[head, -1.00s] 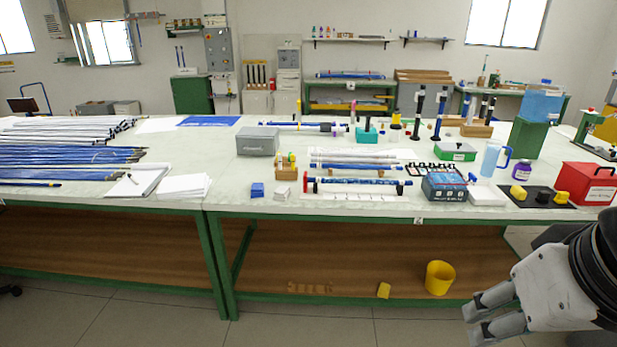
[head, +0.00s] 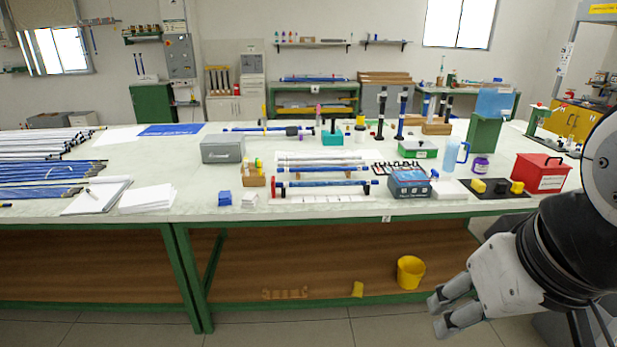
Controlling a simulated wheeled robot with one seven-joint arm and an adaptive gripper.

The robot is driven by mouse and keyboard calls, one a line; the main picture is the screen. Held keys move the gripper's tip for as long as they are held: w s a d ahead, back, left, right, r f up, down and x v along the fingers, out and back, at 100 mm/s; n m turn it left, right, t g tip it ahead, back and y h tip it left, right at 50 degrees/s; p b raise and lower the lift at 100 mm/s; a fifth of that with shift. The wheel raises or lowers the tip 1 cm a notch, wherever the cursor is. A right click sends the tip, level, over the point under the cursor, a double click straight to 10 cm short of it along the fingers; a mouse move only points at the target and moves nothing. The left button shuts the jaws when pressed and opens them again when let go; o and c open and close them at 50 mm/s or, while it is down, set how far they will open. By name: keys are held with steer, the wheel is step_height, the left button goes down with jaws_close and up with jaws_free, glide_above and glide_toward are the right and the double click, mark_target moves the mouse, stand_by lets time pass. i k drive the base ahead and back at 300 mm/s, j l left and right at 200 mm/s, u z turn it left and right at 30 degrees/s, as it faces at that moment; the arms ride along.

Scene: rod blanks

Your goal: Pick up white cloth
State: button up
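A flat white folded piece (head: 449,189) that looks like cloth lies on the table, right of the blue-and-dark box. A smaller white folded stack (head: 249,200) lies near the front edge, beside a blue block; I cannot tell for sure which is the white cloth. My gripper (head: 440,316) is at the lower right, in front of the table and below its top, far from both. Its two fingers stand apart with nothing between them.
The long table (head: 330,212) has a green frame and a lower shelf with a yellow bin (head: 410,271). Near the larger white piece are the dark box (head: 409,184), a blue jug (head: 453,155), a purple jar (head: 480,165), a black mat (head: 513,195) and a red box (head: 541,174).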

mark_target(249, 199)
steer(key=i+j, duration=0.15)
steer(key=i, duration=0.35)
steer(key=i+j, duration=0.2)
steer(key=i, duration=0.35)
steer(key=i+j, duration=0.2)
steer(key=i, duration=0.3)
steer(key=i+j, duration=0.15)
steer(key=i, duration=0.35)
steer(key=u, duration=0.05)
